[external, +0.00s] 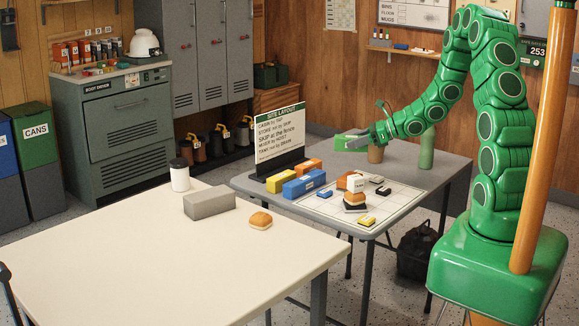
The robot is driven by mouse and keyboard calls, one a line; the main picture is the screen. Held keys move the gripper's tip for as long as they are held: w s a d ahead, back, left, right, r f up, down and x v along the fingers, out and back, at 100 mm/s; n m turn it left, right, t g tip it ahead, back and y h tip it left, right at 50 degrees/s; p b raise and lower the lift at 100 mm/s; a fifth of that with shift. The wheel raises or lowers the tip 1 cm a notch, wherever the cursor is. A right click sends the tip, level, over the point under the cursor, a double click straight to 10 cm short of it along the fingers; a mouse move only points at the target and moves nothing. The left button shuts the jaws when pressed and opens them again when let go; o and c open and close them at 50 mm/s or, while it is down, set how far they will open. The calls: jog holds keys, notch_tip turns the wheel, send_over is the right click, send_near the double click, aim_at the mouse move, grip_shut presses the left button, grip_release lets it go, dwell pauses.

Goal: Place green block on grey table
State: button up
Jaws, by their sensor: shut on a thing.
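A green block (347,142) with a pale marking shows at the end of my green arm. My gripper (364,137) is shut on it. The fingers hide part of the block. The block is over the back part of the grey table (420,180), beside a brown cup; I cannot tell how high it is above the top.
On the grey table are a sign (281,140), blue block (304,184), yellow block (290,180), orange block (308,166), brown cup (375,153), green bottle (427,148) and a white grid sheet (398,199) with small pieces. A cream table (150,260) stands in front.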

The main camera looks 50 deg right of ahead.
jog(key=s+d+f+n+y, duration=0.15)
jog(key=s+f, duration=0.25)
jog(key=s, duration=0.4)
jog(key=g, duration=0.2)
send_over(395, 202)
notch_tip(395, 202, down, 2)
jog(key=shift+n+y, duration=0.35)
jog(key=shift+f, duration=4.1)
jog(key=o, duration=0.9)
jog(key=shift+f, duration=0.1)
jog(key=shift+o, duration=0.2)
